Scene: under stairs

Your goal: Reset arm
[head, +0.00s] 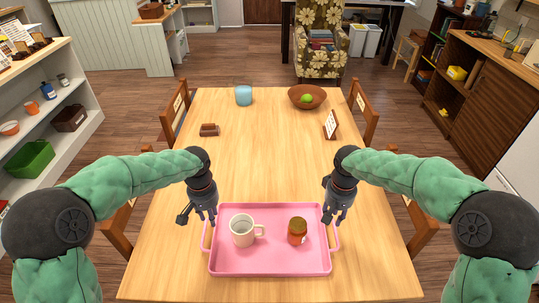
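My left gripper (205,218) hangs at the left end of a pink tray (270,264), near its left handle. One of its fingers stands out to the left, so it looks open. My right gripper (333,218) hangs at the tray's right end, near the right handle, pointing down. I cannot tell whether its fingers are apart or touch the handle. The tray lies on the wooden table near its front edge. A white mug (242,231) stands on the tray's left part, and a brown jar (297,231) stands on its right part.
The table (262,150) is clear in the middle. A blue cup (243,95), a brown bowl (299,93) with a green fruit, a small brown object (209,130) and a small framed stand (330,124) are farther back. Chairs flank both sides.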

